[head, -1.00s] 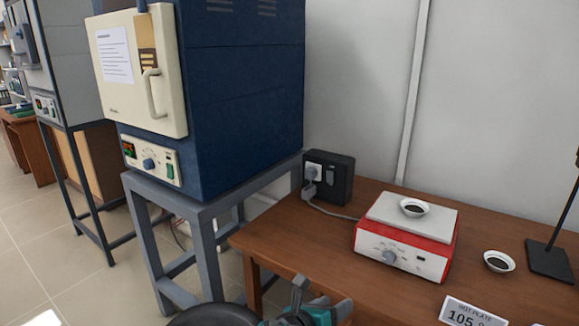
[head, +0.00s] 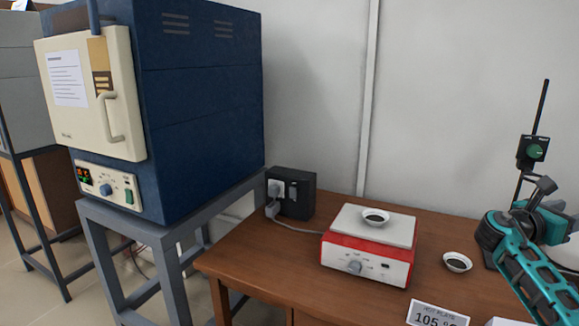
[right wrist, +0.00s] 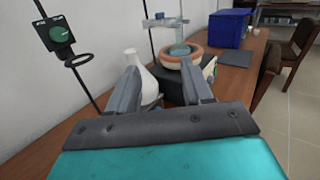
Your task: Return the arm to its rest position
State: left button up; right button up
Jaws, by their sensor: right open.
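My right arm, teal and black, stands at the right edge of the head view, over the wooden table. My right gripper (right wrist: 163,98) shows in the right wrist view with its two grey fingers apart and nothing between them. Beyond the fingers stand a white flask (right wrist: 140,72) and a terracotta-coloured bowl-shaped piece (right wrist: 182,60). In the head view the fingertips cannot be made out clearly. My left gripper is not in view.
A red hot plate (head: 367,262) bears a white dish (head: 375,217); another dish (head: 457,262) lies beside it. A dark stand (head: 533,150) rises behind my arm. The blue furnace (head: 200,110), door shut, stands left. A blue crate (right wrist: 229,27) is farther along the table.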

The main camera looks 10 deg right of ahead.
jog(key=w+a+f+m+t+y, duration=0.1)
jog(key=w+a+m+t+y, duration=0.1)
jog(key=w+m+t+y, duration=0.5)
jog(key=w+a+r+m+t+y, duration=0.3)
jog(key=w+a+m+t+y, duration=0.3)
jog(key=w+a+m+t, duration=0.3)
jog(key=s+a+f+n+y, duration=0.2)
jog(key=a+f+y, duration=0.1)
jog(key=a+f, duration=0.75)
jog(key=s+a+f+g+y, duration=0.2)
jog(key=s+a+f, duration=0.65)
jog(key=f, duration=0.25)
jog(key=s+a+f+g+y, duration=0.2)
jog(key=s+a+f, duration=0.5)
jog(key=s+f, duration=0.25)
jog(key=s+a+f+m+g, duration=0.1)
jog(key=s+a+f, duration=0.1)
jog(key=s+a, duration=0.2)
jog(key=s+a+f+m+g, duration=0.1)
jog(key=s+a+f, duration=0.2)
jog(key=s, duration=0.6)
jog(key=shift+s+a+m+y, duration=0.25)
jog(key=shift+a+m+y, duration=0.05)
jog(key=shift+a, duration=0.05)
